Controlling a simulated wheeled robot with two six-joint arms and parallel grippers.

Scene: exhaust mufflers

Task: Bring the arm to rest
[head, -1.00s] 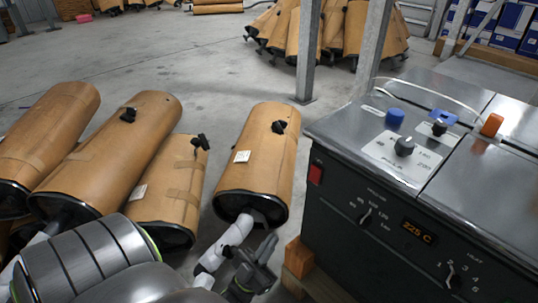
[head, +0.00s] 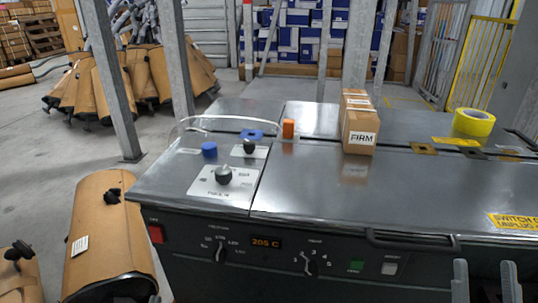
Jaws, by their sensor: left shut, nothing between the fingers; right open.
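My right gripper (head: 486,285) shows at the bottom right edge of the head view. Its two grey fingers point up and stand apart with nothing between them. They are in front of the machine's dark front panel; I cannot tell how far from it. My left gripper and its arm are not in this view.
A grey machine (head: 400,200) with knobs and a lit display (head: 267,244) fills the middle and right. A small carton (head: 360,125) and a yellow tape roll (head: 473,122) sit on top. Wrapped mufflers (head: 108,235) lie at lower left. Grey posts (head: 108,80) stand behind.

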